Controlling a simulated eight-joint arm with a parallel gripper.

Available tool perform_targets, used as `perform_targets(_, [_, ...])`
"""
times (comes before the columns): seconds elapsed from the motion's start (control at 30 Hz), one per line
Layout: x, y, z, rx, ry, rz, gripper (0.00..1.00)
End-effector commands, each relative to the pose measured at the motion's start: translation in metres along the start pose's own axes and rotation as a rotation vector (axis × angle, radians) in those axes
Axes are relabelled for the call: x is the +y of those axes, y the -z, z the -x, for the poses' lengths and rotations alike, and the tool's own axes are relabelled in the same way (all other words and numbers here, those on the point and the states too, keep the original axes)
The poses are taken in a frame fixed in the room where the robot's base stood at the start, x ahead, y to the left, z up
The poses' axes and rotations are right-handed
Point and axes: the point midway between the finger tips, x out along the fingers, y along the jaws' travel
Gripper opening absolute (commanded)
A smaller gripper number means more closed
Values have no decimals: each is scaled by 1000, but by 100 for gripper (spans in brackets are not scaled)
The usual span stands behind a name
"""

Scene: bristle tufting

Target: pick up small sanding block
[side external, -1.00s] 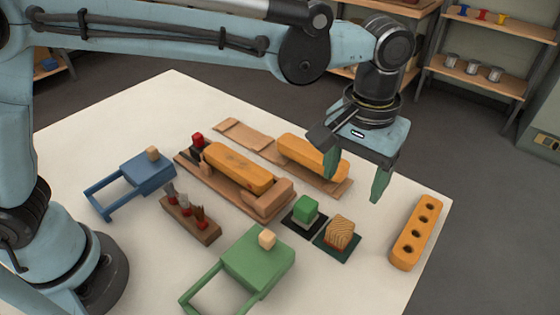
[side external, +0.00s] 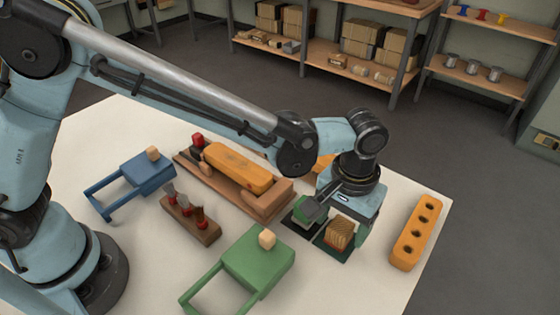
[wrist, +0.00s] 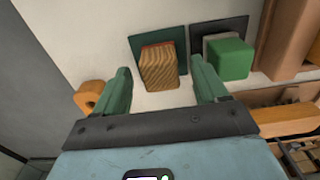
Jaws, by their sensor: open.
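A small tan, striped block (side external: 339,233) with a red layer at its base sits on a dark green pad (side external: 335,251). A small green block (wrist: 228,59) with a grey base sits on a black pad beside it. The pictures do not settle which one is the sanding block. My gripper (side external: 343,226) is open and points down just above and behind the tan block. In the wrist view, the tan block (wrist: 159,68) shows in the gap between my green fingers (wrist: 160,64), with nothing held. In the side view my gripper partly hides the green block (side external: 303,219).
An orange block with several holes (side external: 418,232) stands to the right. A green frame (side external: 258,260), a blue frame (side external: 147,172) and a brush rack (side external: 190,219) are to the left. A long orange block (side external: 238,166) lies on a wooden tray. The near right tabletop is clear.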

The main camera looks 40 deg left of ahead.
Motion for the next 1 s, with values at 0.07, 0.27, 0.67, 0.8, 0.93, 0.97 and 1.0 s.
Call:
perform_targets(0.07, [0,0,-7,0,-1,0,72])
perform_targets(0.27, [0,0,-10,0,-2,0,72])
perform_targets(0.67, [0,0,-10,0,-1,0,23])
perform_targets(0.8, [0,0,-10,0,-1,0,12])
perform_targets(0.93, [0,0,-9,0,-1,0,12])
perform_targets(0.97, [0,0,-9,0,-1,0,12])
perform_targets(1.0, [0,0,-8,0,-1,0,12])
